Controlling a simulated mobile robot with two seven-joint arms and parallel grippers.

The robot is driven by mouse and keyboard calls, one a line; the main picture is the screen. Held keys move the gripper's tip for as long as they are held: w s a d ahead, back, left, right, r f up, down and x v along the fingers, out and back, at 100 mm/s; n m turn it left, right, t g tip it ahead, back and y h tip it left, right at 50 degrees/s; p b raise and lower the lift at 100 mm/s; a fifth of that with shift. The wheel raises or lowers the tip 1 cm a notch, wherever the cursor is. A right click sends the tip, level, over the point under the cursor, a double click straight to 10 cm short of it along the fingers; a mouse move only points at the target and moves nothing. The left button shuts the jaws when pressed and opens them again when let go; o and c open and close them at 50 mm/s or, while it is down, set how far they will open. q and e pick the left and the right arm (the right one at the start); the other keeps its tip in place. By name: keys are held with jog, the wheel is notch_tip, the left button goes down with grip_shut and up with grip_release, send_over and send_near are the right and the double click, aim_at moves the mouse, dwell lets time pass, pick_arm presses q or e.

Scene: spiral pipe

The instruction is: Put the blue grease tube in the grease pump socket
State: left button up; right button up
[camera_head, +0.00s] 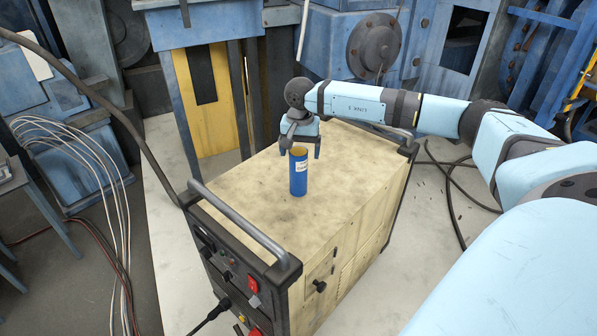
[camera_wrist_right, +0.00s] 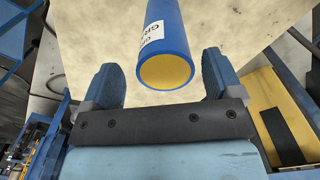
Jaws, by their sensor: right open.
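The blue grease tube (camera_head: 299,177) stands upright on top of the beige cabinet (camera_head: 250,205), with a white label near its upper end. My right gripper (camera_head: 301,150) is open at the tube's upper end, just behind it in the head view. In the right wrist view, the tube (camera_wrist_right: 163,38) shows its round yellowish end between and just beyond my spread fingers (camera_wrist_right: 162,72). I cannot make out the grease pump socket. My left gripper is not in view.
The cabinet has a metal handle rail (camera_head: 240,221) at its front edge and another (camera_head: 373,131) at the far end. Cables (camera_head: 75,150) hang at the left. Blue machinery (camera_head: 355,45) stands behind. The cabinet top around the tube is clear.

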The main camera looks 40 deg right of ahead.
aim_at(298, 162)
jog(key=f, duration=0.4)
jog(key=shift+w+a+f+p, duration=0.1)
jog(key=shift+w+f+p, duration=0.15)
jog(key=shift+f+p, duration=0.05)
jog(key=c, duration=1.4)
jog(key=shift+o, duration=0.2)
notch_tip(298, 162, up, 20)
jog(key=b, duration=0.1)
